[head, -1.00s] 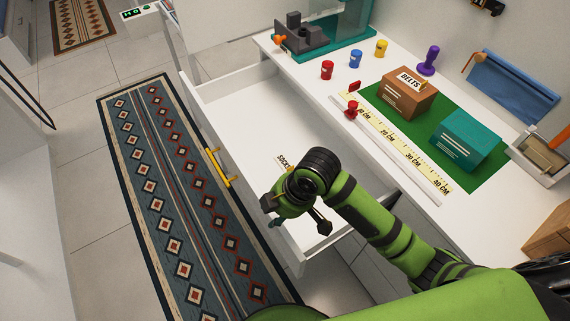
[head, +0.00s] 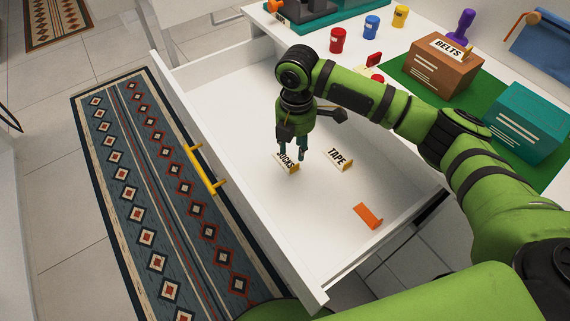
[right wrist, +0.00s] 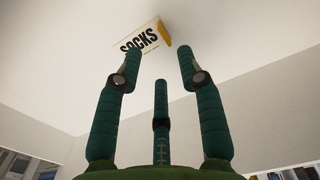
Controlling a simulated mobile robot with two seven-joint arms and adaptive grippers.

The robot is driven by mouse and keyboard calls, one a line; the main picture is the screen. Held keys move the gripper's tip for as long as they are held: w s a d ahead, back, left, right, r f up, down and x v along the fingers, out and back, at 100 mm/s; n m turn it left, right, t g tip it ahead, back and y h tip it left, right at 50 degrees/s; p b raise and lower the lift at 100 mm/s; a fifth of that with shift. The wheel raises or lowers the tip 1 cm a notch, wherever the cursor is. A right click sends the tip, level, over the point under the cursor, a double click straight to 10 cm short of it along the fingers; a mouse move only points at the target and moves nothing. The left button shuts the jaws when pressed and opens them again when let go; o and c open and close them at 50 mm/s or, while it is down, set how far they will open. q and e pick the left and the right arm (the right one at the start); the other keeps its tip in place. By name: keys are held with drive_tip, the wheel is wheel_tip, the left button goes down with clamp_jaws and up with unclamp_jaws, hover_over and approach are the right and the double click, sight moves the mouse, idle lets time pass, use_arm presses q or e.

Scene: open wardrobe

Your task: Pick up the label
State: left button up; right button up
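My right gripper (head: 291,155) points down into the open white drawer (head: 235,125). Its three fingers are spread and empty in the right wrist view (right wrist: 160,65). A small white label reading SOCKS (head: 287,165) with a yellow end stands on the drawer floor just by the fingertips. In the right wrist view the SOCKS label (right wrist: 140,40) is ahead of the fingers, and the left fingertip partly covers its lower edge. A TAPE label (head: 338,158) stands to its right. A BELTS label (head: 452,48) is on a brown box (head: 445,72). My left gripper is not in view.
An orange piece (head: 367,215) lies near the drawer's front right. The drawer has a yellow handle (head: 202,168). A teal box (head: 524,120), a purple stamp (head: 460,24) and red (head: 337,40), blue (head: 371,27) and yellow (head: 401,15) jars stand on the countertop.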

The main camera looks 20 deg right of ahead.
sight(294, 170)
drive_tip(key=shift+w+f, duration=0.25)
drive_tip(key=shift+f, duration=0.65)
drive_tip(key=f, duration=0.2)
drive_tip(key=s+f, duration=0.1)
drive_tip(key=f, duration=0.2)
drive_tip(key=shift+f, duration=0.35)
drive_tip(key=shift+c, duration=0.4)
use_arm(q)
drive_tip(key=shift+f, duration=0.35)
use_arm(e)
clamp_jaws()
